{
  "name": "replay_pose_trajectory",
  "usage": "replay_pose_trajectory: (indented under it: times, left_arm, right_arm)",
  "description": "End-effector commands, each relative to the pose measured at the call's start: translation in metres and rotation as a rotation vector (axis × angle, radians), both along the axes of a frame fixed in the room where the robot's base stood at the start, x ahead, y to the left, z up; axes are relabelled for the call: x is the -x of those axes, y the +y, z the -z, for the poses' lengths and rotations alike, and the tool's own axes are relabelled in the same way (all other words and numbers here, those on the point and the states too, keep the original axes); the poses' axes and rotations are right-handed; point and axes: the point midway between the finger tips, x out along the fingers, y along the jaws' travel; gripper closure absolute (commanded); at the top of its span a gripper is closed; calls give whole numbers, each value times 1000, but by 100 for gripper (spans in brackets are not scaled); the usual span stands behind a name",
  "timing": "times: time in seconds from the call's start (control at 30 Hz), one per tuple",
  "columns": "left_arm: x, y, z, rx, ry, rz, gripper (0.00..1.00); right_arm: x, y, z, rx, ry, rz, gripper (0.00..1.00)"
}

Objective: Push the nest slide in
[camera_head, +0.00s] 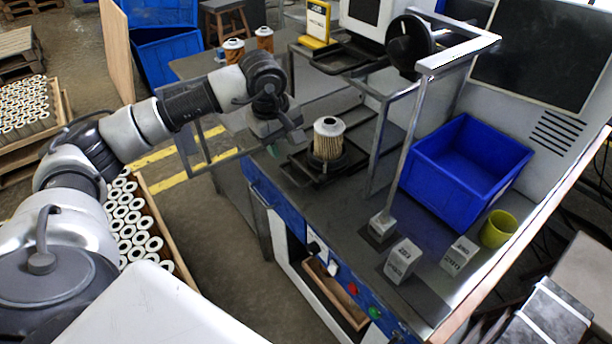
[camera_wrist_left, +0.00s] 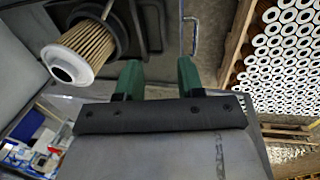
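The nest slide (camera_head: 302,172) is a dark plate with a round black nest, on rails near the left edge of the bench. A pleated filter cartridge (camera_head: 328,140) with a white top cap stands upright in the nest. My left gripper (camera_head: 296,134) is just left of the cartridge in the head view, apart from it. In the left wrist view its two green fingers (camera_wrist_left: 160,78) are apart, with nothing between them. The cartridge (camera_wrist_left: 84,50) and black nest (camera_wrist_left: 118,30) show left of the fingers there. I do not see my right gripper.
A metal post frame (camera_head: 405,140) with a black wheel (camera_head: 410,46) stands right of the slide. A blue bin (camera_head: 465,170), a yellow cup (camera_head: 498,229) and small grey blocks (camera_head: 403,260) are farther right. Cartridges fill a crate (camera_head: 165,262) on the floor.

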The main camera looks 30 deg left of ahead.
Motion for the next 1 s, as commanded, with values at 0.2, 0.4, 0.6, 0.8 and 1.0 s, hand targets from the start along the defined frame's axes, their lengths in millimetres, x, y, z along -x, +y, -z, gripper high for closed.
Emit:
replay_pose_trajectory:
  times: [0.2, 0.4, 0.6, 0.8, 1.0]
  left_arm:
    - [-3, -1, 27, -6, 5, 0, 62]
    - [-10, -4, 65, -3, 5, -2, 62]
    - [-15, -6, 93, -1, 4, -1, 62]
    - [-17, -7, 104, -2, 2, -1, 62]
    - [-17, -7, 105, -2, 2, -1, 62]
  right_arm:
    - [9, 11, -3, -15, 12, -1, 39]
    - [9, 14, -8, -19, 12, -3, 39]
    - [6, 8, -10, -9, 8, -2, 39]
    - [5, 3, -11, -4, 7, 2, 39]
    - [5, 3, -11, -4, 7, 2, 39]
